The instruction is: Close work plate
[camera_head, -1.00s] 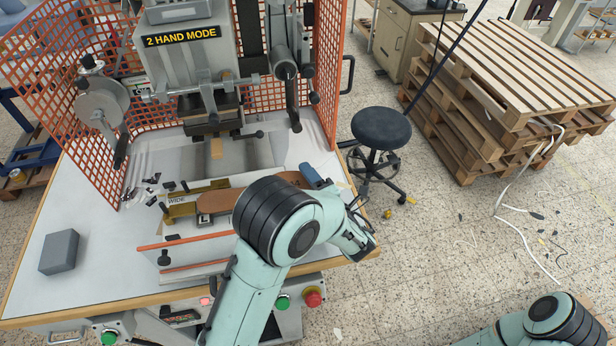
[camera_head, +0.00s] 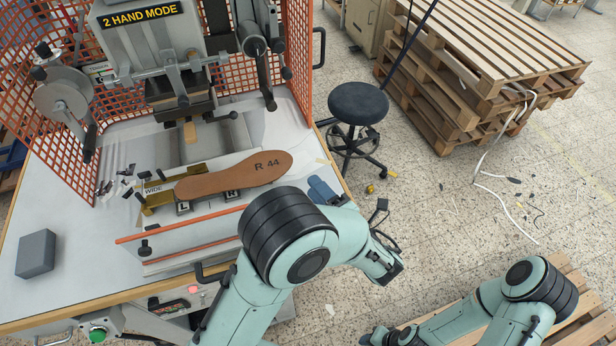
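The work plate (camera_head: 207,202), with L, R and WIDE marks, sits at the front of the machine, forward of the press head (camera_head: 182,92). A brown insole marked R 44 (camera_head: 235,176) lies over it. My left arm rises in front of the machine and bends to the right of the plate.
Orange mesh guards (camera_head: 55,115) flank the machine. A grey block (camera_head: 36,253) lies on the left of the table. A black stool (camera_head: 359,104) and stacked pallets (camera_head: 480,70) stand to the right.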

